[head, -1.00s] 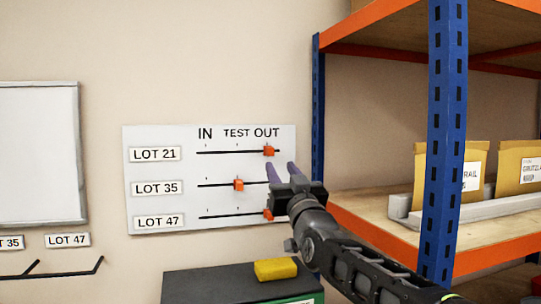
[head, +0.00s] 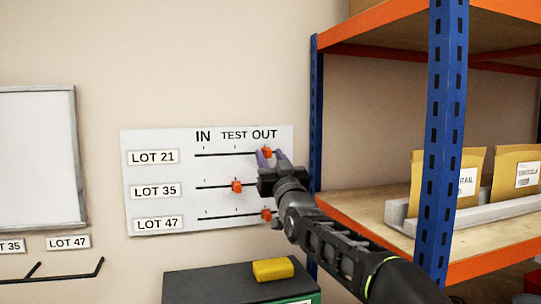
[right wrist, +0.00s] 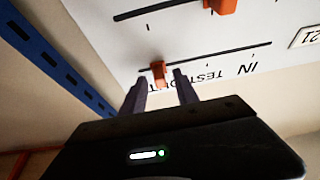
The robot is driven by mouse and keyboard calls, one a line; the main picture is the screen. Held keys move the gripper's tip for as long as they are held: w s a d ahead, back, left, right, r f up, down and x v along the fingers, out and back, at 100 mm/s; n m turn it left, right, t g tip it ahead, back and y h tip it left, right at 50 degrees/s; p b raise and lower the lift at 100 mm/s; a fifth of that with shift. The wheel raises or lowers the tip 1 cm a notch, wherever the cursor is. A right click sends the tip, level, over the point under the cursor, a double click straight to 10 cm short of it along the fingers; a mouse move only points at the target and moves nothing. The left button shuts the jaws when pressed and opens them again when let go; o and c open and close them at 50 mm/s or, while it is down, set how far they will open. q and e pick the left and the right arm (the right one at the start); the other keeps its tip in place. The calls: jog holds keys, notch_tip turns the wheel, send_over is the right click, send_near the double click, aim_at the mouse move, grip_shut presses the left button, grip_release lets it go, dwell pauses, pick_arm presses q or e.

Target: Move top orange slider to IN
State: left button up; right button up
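The top orange slider (head: 267,153) sits at the OUT end of the LOT 21 track on the white wall panel (head: 150,215). My right gripper (head: 270,154) is open, with its two purple fingertips at this slider. In the right wrist view, the top slider (right wrist: 158,72) shows between the fingertips of the right gripper (right wrist: 160,76), with a gap visible on the right finger's side. I cannot tell whether either finger touches it. The LOT 35 slider (head: 236,187) is at TEST. The LOT 47 slider (head: 266,215) is at OUT, beside my arm. My left gripper is not in view.
A blue and orange shelf rack (head: 447,130) with envelopes stands to the right of the panel. A dark box (head: 205,287) with a yellow block (head: 273,269) on it is below. A whiteboard (head: 40,150) hangs at left. The wall in front of the panel is otherwise clear.

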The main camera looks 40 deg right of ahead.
jog(key=shift+c, duration=0.6)
grip_shut()
dwell(0.8)
